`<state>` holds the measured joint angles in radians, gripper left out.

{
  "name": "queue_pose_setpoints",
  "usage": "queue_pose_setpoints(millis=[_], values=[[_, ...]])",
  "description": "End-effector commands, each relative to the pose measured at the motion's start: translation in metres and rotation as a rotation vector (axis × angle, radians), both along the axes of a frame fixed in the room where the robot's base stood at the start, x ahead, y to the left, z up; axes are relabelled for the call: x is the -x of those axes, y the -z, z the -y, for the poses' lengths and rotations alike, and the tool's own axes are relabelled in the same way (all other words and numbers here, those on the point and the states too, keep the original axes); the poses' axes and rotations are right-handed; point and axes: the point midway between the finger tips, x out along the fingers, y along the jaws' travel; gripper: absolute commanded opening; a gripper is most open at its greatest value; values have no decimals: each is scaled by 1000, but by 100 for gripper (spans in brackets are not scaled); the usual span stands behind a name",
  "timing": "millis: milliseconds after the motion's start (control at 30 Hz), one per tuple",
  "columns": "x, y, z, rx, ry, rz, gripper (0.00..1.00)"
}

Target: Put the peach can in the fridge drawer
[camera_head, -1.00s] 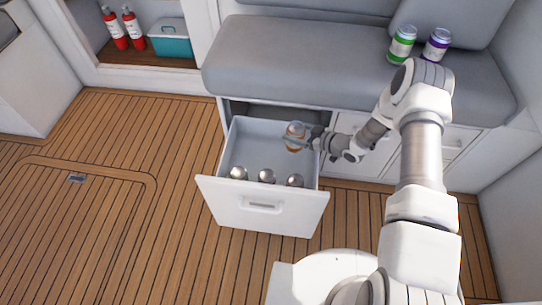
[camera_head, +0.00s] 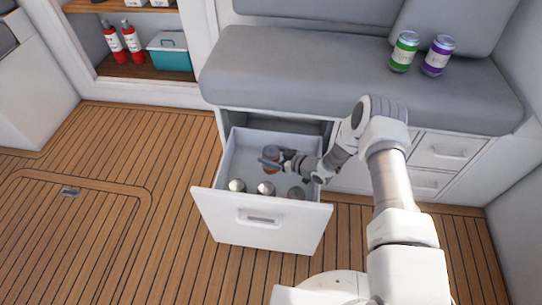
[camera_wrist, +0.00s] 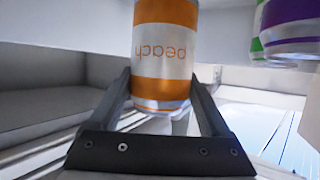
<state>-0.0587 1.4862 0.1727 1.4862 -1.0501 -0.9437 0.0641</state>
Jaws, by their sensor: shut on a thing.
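The peach can (camera_wrist: 165,45), white with orange bands and the word "peach", is between my gripper's (camera_wrist: 160,85) two fingers. The lettering looks upside down in the wrist view. In the head view my gripper (camera_head: 274,163) is shut on the can (camera_head: 270,152), inside the open drawer's outline, toward its back. The drawer (camera_head: 262,228) is white and pulled out below the bench seat. My fingers partly cover the can in the head view. I cannot tell whether the can touches the drawer floor.
Three round silvery-topped things, a left one (camera_head: 236,185), a middle one (camera_head: 265,188) and a right one (camera_head: 296,193), stand along the drawer's front wall. A green can (camera_head: 404,52) and a purple can (camera_head: 438,56) stand on the grey bench (camera_head: 290,75). Drawer space behind the row is free.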

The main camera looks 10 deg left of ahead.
Motion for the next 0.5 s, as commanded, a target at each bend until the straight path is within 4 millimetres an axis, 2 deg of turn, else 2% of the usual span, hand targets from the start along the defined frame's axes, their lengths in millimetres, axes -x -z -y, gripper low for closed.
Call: queue_pose_setpoints(millis=[500], values=[[0,10,0,-2,0,1,0]])
